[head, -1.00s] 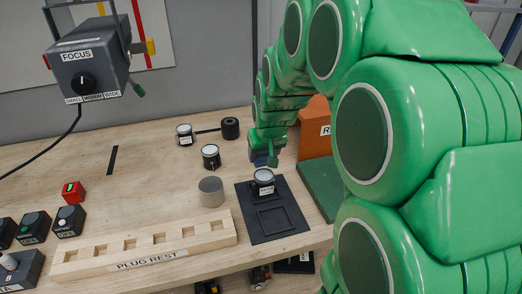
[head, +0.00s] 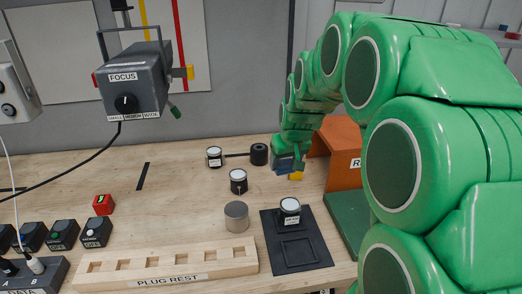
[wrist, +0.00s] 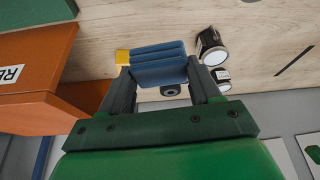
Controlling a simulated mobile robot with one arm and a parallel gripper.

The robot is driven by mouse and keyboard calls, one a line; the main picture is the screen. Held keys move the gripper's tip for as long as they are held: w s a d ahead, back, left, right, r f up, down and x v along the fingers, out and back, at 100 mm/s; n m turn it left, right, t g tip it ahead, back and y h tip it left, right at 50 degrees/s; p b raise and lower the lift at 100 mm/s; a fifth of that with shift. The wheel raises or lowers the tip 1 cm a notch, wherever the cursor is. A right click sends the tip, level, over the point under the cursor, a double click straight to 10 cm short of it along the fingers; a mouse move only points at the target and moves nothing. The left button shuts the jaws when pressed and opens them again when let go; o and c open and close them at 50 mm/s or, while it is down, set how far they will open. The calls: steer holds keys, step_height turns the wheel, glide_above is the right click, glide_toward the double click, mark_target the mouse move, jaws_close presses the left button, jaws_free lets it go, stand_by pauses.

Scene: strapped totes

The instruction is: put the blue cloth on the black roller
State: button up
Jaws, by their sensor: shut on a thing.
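My gripper (head: 285,161) is shut on the blue cloth (head: 283,165), a folded stack with a yellow end. In the wrist view the cloth (wrist: 158,66) lies across between the two fingers of my gripper (wrist: 160,78). The black roller (head: 259,154) is a short dark cylinder at the end of a thin rod at the back of the bench. My gripper and the cloth are just right of it in the head view, apart from it. In the wrist view the roller (wrist: 170,90) shows partly behind the cloth.
An orange stand (head: 333,145) and green mat (head: 346,213) are close on the right. White-topped canisters (head: 238,181) and a grey cylinder (head: 236,217) stand left of my gripper. A black tray (head: 316,252) and wooden plug rest (head: 170,268) are in front. The left-middle bench is mostly clear.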

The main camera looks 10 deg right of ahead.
steer(key=w+a+r+n+y, duration=0.1)
steer(key=w+r, duration=0.1)
steer(key=w, duration=0.4)
steer(key=w+a+r+n, duration=0.2)
steer(key=w, duration=0.5)
glide_toward(258, 146)
steer(key=shift+w+a+f, duration=0.3)
steer(key=shift+w+f, duration=0.2)
steer(key=shift+w, duration=0.3)
steer(key=shift+w+f, duration=0.3)
steer(key=shift+f, duration=1.65)
steer(key=shift+f, duration=0.1)
steer(key=o, duration=1)
